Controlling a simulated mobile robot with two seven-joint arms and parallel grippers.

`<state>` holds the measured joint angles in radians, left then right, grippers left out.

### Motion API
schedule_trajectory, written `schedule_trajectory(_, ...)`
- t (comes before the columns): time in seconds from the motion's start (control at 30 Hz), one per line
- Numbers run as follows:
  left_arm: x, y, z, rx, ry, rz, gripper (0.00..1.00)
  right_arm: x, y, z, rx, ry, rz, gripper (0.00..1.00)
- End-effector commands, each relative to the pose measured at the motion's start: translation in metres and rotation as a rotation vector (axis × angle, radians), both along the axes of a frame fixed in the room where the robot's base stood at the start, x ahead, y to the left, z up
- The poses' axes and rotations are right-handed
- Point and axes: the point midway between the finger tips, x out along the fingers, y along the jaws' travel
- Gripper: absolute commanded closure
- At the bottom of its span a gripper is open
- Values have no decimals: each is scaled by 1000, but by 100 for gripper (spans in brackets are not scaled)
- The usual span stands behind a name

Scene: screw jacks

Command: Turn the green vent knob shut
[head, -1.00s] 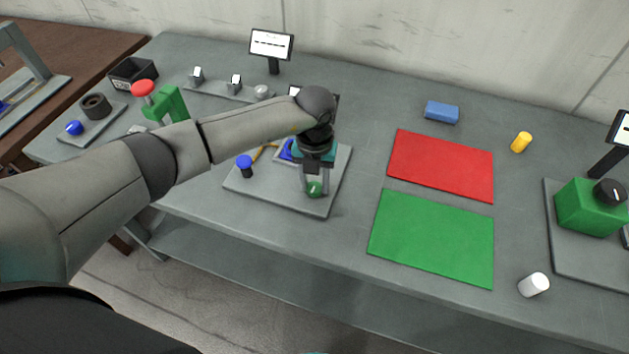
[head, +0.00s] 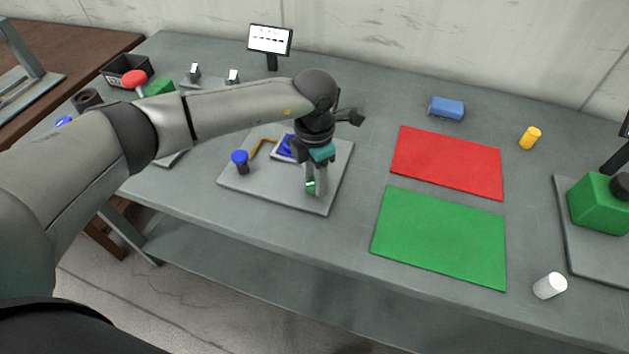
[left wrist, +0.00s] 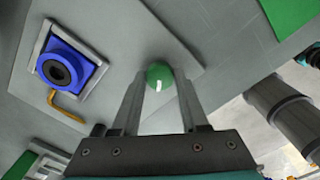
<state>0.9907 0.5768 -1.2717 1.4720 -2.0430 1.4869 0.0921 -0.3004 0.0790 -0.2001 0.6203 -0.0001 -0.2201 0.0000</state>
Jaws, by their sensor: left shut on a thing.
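The green vent knob (head: 310,186) stands near the front right corner of a grey base plate (head: 270,188). In the left wrist view the knob (left wrist: 159,77) is round, with a white mark on top. My left gripper (head: 312,187) points down over it, and its two fingers are shut on the knob's sides, as the left wrist view also shows (left wrist: 160,88). The fingers hide part of the knob in the head view.
The plate also bears a blue knob (head: 240,157), a yellow bent rod (head: 262,147) and a blue jack part (left wrist: 70,64). A red mat (head: 447,162) and a green mat (head: 440,238) lie to the right. A white cylinder (head: 549,286) stands near the front edge.

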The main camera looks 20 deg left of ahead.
Motion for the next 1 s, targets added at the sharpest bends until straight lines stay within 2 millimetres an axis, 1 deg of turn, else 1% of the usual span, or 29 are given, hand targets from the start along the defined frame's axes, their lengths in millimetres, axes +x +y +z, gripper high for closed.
schedule_trajectory(0.03,1,0,-2,1,-3,-44,100,0,0,-6,0,0,0,50)
schedule_trajectory(0.1,1,0,-1,-1,-4,-110,100,0,0,-11,0,0,0,50)
schedule_trajectory(0.5,1,-1,-1,-1,-3,-449,100,0,0,-34,0,0,0,50)
schedule_trajectory(0.73,1,0,0,1,-3,-573,100,0,0,-42,0,0,0,50)
schedule_trajectory(1.0,0,-1,1,-2,-3,-639,100,0,0,-46,-1,0,0,50)
